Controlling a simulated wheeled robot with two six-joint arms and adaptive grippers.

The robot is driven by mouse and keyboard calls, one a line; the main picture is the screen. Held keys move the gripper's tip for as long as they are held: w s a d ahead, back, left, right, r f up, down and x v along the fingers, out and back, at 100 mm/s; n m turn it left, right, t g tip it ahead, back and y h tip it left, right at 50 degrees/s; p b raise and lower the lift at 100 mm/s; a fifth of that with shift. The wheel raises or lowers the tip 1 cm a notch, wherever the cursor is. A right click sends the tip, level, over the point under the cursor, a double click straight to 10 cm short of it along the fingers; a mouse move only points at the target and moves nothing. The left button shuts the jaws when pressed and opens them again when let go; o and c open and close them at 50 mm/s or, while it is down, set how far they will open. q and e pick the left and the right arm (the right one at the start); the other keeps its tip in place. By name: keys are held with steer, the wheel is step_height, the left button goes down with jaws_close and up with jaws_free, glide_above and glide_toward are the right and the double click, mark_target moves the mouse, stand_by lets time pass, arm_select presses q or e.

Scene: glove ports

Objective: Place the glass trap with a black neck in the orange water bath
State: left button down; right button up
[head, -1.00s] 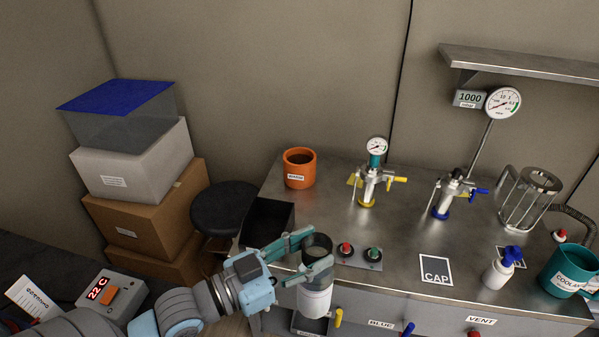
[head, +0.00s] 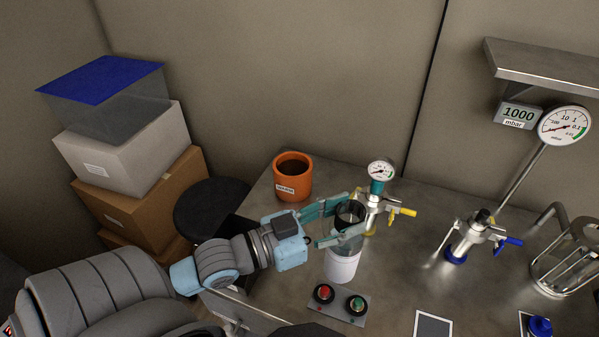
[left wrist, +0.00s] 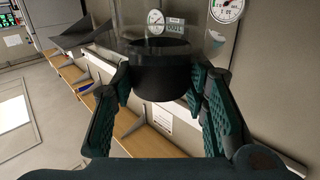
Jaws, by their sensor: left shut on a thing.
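The glass trap has a black neck (head: 350,214) and a pale lower body (head: 342,264). My left gripper (head: 336,222) is shut on the trap at its neck and holds it upright over the bench. In the left wrist view the black neck (left wrist: 160,75) sits between the two fingers (left wrist: 160,105). The orange water bath (head: 292,178) stands at the back left of the bench, labelled and open at the top, apart from the trap and to its left. My right gripper is in neither current view.
A valve with a gauge (head: 381,171) and yellow handle stands close behind the trap. A button box (head: 340,304) with red and green buttons lies in front. A blue-handled valve (head: 468,237) stands further right. Stacked boxes (head: 135,165) and a black stool (head: 205,207) are left.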

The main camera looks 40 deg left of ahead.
arm_select(q)
steer(key=w+a+n+t+y+b, duration=0.2)
steer(key=w+a+n+y+b, duration=0.25)
steer(key=w+a+y, duration=0.6)
steer(key=w+a+r+n+g+y+b, duration=0.2)
steer(key=w+a+r+n+y, duration=0.3)
steer(key=a, duration=0.4)
steer(key=w+a+r+n+g+y+b, duration=0.2)
steer(key=w+a+r+n+y, duration=0.2)
steer(key=a+r, duration=0.4)
step_height(320, 180, down, 21)
steer(key=a+b, duration=0.1)
steer(key=b, duration=0.3)
steer(key=shift+b, duration=0.35)
steer(key=shift+f, duration=0.1)
steer(key=c, duration=1.3)
jaws_free()
steer(key=o, duration=0.3)
